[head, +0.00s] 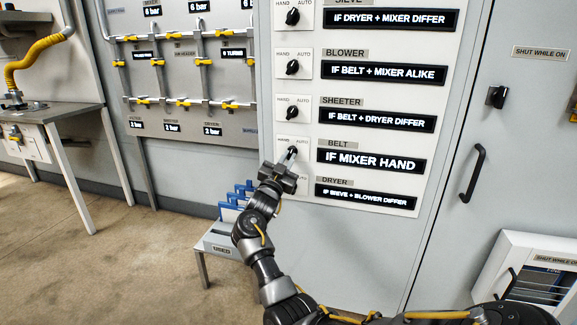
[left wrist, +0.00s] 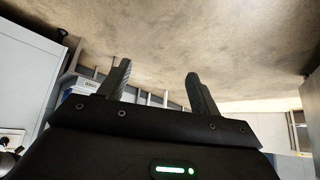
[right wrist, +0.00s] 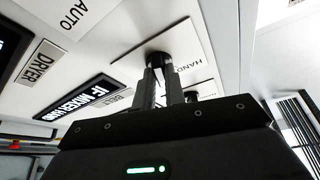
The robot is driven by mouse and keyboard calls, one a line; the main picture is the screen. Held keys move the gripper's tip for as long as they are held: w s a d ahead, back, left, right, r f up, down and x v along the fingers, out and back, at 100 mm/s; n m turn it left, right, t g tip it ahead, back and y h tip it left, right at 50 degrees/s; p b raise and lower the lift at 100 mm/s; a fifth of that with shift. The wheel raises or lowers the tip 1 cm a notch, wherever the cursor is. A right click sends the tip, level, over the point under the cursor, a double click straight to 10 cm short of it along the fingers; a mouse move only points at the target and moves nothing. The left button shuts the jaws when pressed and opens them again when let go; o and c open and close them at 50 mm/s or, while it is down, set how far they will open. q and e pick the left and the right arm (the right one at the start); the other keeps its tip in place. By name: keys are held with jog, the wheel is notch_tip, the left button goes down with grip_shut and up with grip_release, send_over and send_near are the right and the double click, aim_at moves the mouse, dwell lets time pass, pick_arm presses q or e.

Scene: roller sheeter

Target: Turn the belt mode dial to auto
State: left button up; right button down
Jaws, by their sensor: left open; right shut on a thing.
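The belt dial (head: 293,150) is a black knob on a white plate marked HAND and AUTO, beside the BELT label (head: 338,145) on the grey panel. My right gripper (head: 288,162) reaches it from below and is shut on its knob. In the right wrist view the two fingers close around the black knob (right wrist: 158,57), with HAND printed beside it. The fingers cover much of the knob, so I cannot tell which way its pointer faces. My left gripper (left wrist: 158,78) is open and empty over the floor, outside the head view.
The sheeter dial (head: 292,113) and blower dial (head: 292,67) sit above on the same panel. The dryer dial below is mostly hidden by my right gripper. A grey stand (head: 217,243) with blue items is left below; a black door handle (head: 473,172) is right.

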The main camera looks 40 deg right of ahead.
jog(key=m+g+b, duration=0.1)
jog(key=m, duration=0.1)
jog(key=shift+w+m, duration=0.1)
jog(key=shift+m, duration=0.2)
pick_arm(q)
jog(key=w+d+r+m+t+h, duration=0.1)
jog(key=w+d+r+t+h, duration=0.1)
jog(key=w+d+r+t, duration=0.2)
jog(key=shift+w+d, duration=0.2)
jog(key=shift+w, duration=0.2)
pick_arm(e)
jog(key=shift+r+m, duration=0.1)
jog(key=shift+m, duration=0.2)
jog(key=c, duration=1.5)
grip_release()
jog(key=shift+o, duration=0.2)
jog(key=shift+a, duration=0.1)
pick_arm(q)
jog(key=shift+s+a+f+g+y, duration=0.3)
jog(key=shift+s+a+f+g, duration=0.3)
jog(key=shift+a+f, duration=0.15)
pick_arm(e)
jog(key=v, duration=1)
jog(key=shift+a, duration=0.35)
pick_arm(q)
jog(key=shift+d, duration=0.2)
